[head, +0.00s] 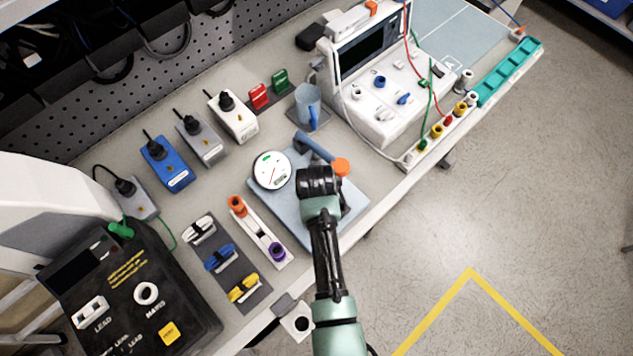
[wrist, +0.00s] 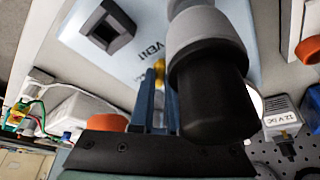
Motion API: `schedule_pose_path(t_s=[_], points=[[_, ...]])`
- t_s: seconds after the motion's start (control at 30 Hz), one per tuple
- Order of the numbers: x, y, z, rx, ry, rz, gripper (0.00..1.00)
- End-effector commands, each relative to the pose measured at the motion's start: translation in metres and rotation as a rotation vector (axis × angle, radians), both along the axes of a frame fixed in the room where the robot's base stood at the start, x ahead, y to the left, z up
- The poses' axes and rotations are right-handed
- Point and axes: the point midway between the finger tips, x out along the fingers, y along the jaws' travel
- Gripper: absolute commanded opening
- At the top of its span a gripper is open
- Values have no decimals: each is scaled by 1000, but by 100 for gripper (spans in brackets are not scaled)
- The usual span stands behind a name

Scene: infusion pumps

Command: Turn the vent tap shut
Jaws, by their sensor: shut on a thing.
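The vent tap is a small yellow piece (wrist: 159,67) beside the printed word VENT on a pale blue base plate (wrist: 130,62) in the wrist view. My gripper (wrist: 158,75) is shut on it, and the fingers cover most of it. The tap's turn angle cannot be made out. In the head view my gripper (head: 318,182) is over the base plate (head: 350,205) and hides the tap. A black cylinder with a grey collar (wrist: 210,85) stands close beside the fingers.
A round white gauge (head: 272,170) is left of my gripper. A blue handle (head: 313,147) and an orange knob (head: 341,167) are close by. A white strip (head: 262,235) lies at front left. Open floor is at right.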

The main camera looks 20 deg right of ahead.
Motion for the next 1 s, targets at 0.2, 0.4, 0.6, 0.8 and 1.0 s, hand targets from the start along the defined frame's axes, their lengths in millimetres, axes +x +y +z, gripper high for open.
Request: schedule_pose_path(t_s=[0.2, 0.4, 0.6, 0.8, 1.0], points=[[1, 2, 0, -1, 1, -120, 0], [3, 4, 0, -1, 0, -293, 0], [5, 5, -1, -1, -1, -473, 0], [6, 6, -1, 0, -1, -633, 0], [7, 7, -1, 0, -1, -750, 0]])
